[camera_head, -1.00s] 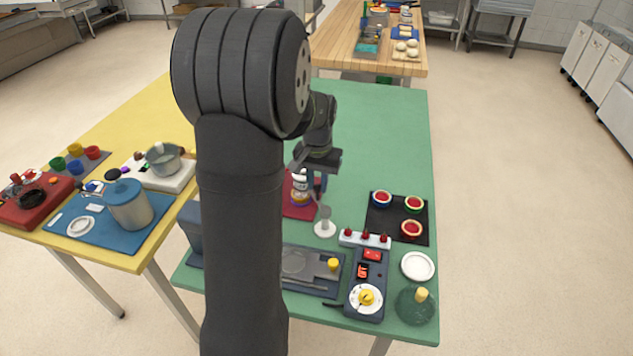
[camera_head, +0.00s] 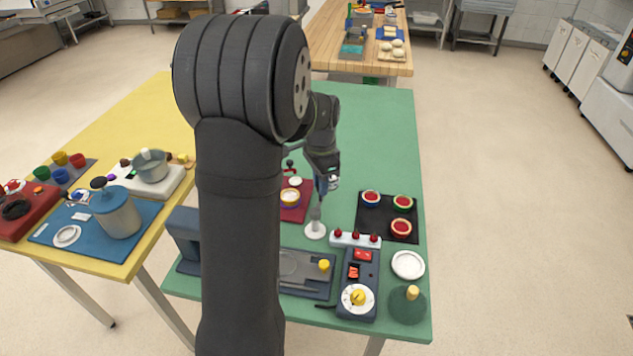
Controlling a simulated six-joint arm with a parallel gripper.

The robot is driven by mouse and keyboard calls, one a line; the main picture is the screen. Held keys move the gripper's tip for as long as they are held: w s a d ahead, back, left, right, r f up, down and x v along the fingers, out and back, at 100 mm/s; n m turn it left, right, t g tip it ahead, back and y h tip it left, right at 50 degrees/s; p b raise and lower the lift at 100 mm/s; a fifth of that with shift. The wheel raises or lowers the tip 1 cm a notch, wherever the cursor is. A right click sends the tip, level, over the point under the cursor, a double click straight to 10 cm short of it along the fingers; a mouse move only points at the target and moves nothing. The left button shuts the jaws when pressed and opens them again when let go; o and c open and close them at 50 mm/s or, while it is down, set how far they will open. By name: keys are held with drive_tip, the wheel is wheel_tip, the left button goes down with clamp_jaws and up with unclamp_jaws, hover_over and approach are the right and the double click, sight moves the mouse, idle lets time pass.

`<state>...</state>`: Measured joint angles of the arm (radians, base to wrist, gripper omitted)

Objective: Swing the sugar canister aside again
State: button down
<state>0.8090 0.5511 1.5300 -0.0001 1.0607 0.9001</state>
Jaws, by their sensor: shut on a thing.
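My gripper (camera_head: 325,180) is over the green table, above the near right corner of a red mat. It is shut on a small pale canister, likely the sugar canister (camera_head: 334,183), which mostly hides behind the fingers. Just below the gripper stands a grey post on a round white base (camera_head: 316,231); I cannot tell whether the canister joins it.
A black mat (camera_head: 372,226) with several red-filled cups lies to the right. A white rack with red knobs (camera_head: 355,239), a dial box (camera_head: 359,297), a white plate (camera_head: 408,265) and a green dome (camera_head: 408,304) stand nearer. The green table's far part is clear. My arm hides the left middle.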

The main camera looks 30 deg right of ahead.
drive_tip(key=shift+s+d+m, duration=0.25)
drive_tip(key=shift+s+m, duration=0.05)
drive_tip(key=shift+m, duration=0.6)
drive_tip(key=c, duration=1.3)
unclamp_jaws()
drive_tip(key=shift+o, duration=0.2)
drive_tip(key=shift+r, duration=0.1)
wheel_tip(320, 180, up, 17)
drive_tip(key=shift+r, duration=0.15)
wheel_tip(320, 180, down, 18)
drive_tip(key=shift+r, duration=0.25)
